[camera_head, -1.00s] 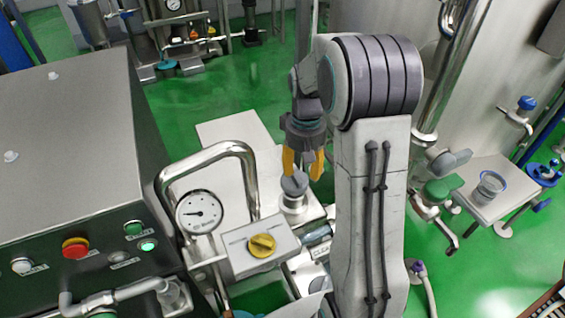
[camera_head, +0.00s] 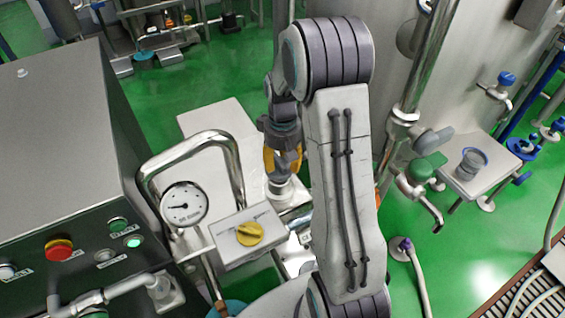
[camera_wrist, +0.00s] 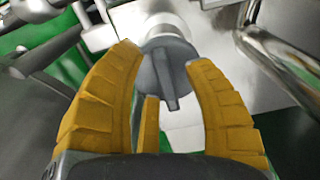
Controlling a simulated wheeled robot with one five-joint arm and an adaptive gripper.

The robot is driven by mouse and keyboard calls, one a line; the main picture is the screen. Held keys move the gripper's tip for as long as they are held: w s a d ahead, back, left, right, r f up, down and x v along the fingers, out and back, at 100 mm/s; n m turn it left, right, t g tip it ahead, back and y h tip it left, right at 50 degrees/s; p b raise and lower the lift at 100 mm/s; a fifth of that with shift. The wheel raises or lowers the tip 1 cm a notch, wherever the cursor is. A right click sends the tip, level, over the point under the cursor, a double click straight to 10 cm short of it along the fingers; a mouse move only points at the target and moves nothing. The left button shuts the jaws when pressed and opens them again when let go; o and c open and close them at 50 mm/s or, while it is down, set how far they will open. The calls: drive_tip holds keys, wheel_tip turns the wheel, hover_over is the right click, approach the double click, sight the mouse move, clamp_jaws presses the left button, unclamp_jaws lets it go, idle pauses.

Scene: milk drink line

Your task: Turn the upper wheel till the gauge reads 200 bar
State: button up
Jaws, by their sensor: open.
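The round gauge (camera_head: 184,204) has a white dial; its needle points left, and its figures are too small to read. A grey round knob with a raised bar (camera_wrist: 167,78) sits on a pale metal fitting. In the wrist view my gripper (camera_wrist: 164,58) is open, with its yellow fingers either side of this knob; contact is unclear. In the head view my gripper (camera_head: 283,172) is over the knob and hides most of it. A yellow knob (camera_head: 250,234) is on the metal box right of the gauge. I cannot tell which is the upper wheel.
A bent steel pipe (camera_head: 190,148) arches behind the gauge, close left of my gripper. A dark control cabinet (camera_head: 60,165) with buttons stands left. A steel tank (camera_head: 455,80) and a small table (camera_head: 492,178) are at right.

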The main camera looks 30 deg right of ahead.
drive_tip(key=shift+f, duration=0.35)
drive_tip(key=shift+c, duration=0.2)
clamp_jaws()
